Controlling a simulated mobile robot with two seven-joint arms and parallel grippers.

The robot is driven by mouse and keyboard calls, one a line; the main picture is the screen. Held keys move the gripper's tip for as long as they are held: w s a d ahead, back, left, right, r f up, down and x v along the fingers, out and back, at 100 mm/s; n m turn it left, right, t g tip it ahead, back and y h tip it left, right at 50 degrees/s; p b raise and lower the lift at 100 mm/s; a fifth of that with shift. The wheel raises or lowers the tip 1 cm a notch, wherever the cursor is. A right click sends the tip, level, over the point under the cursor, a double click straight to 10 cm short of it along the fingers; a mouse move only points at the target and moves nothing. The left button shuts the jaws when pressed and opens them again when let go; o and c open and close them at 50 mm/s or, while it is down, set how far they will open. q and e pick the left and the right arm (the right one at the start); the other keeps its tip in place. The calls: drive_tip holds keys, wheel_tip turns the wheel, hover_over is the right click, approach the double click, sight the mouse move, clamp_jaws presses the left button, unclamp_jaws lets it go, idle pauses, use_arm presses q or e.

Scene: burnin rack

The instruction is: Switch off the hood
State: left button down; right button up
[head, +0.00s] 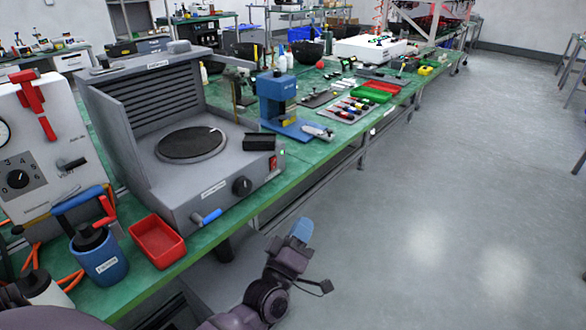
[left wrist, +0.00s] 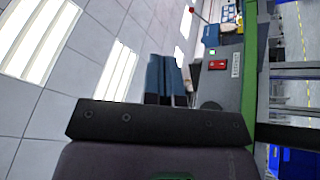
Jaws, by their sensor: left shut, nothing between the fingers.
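The hood (head: 170,187) is a grey box unit on the green bench, with a slatted back wall, a round dark plate and a black knob (head: 242,186) on its front. A red switch (head: 273,163) sits at the right end of its front panel, with a small lit green lamp (head: 283,152) beside it. In the left wrist view the red switch (left wrist: 217,64) and green lamp (left wrist: 212,51) also show. My left gripper (head: 301,229) has blue fingertips, shut and empty, in front of the bench edge, below and apart from the switch. My right gripper is not in view.
A red tray (head: 157,240) and a blue canister (head: 100,258) stand left of the hood's front. A blue-handled lever (head: 207,217) sticks out from the hood's front. A blue press (head: 277,100) stands to its right. The floor right of the bench is clear.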

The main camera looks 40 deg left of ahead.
sight(276, 160)
use_arm(q)
drive_tip(key=w+a+m+g+y+b, duration=0.1)
drive_tip(key=w+m+g+y+b, duration=0.2)
drive_tip(key=m+g, duration=0.4)
drive_tip(key=w+a+m+g+y+b, duration=0.1)
drive_tip(key=w+m+g+y+b, duration=0.3)
drive_tip(key=m, duration=0.9)
drive_tip(key=w+a+m+g+y+b, duration=0.1)
drive_tip(key=w+m+g+y+b, duration=0.2)
drive_tip(key=w+m+g+y, duration=0.4)
drive_tip(key=m+g+y, duration=0.3)
drive_tip(key=shift+w+f+b, duration=0.25)
drive_tip(key=shift+f+b, duration=0.05)
drive_tip(key=shift+b, duration=0.1)
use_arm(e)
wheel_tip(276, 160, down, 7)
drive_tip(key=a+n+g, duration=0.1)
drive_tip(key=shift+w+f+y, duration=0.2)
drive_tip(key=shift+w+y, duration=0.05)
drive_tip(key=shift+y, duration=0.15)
